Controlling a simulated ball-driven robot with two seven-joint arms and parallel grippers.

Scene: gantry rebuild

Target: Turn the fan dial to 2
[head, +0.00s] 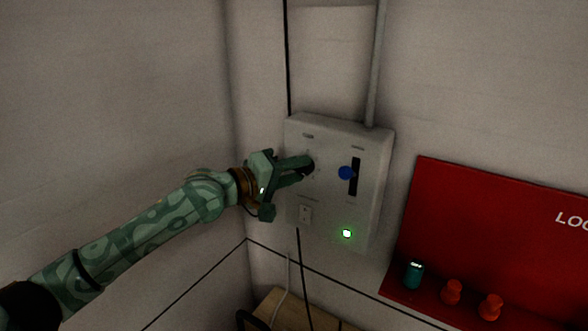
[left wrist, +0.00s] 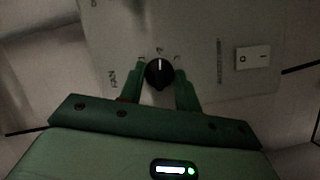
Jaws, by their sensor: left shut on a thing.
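The black fan dial (left wrist: 158,76) is on the pale control box (head: 368,213) on the wall. My left gripper (head: 305,166) reaches it from the left and is shut on it. In the left wrist view, one green finger of the left gripper (left wrist: 160,75) lies on each side of the dial. The dial's white pointer line points up in that view, toward the middle of several small marks. That mark looks like a 2, but it is blurred. In the head view my fingers hide most of the dial. My right gripper is in neither view.
The box also carries a blue knob (head: 345,173) in a dark slot, a rocker switch (head: 305,213) and a lit green lamp (head: 347,233). A red board (head: 490,230) with a ledge holding small items is at the right. A wooden surface (head: 290,312) is below.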

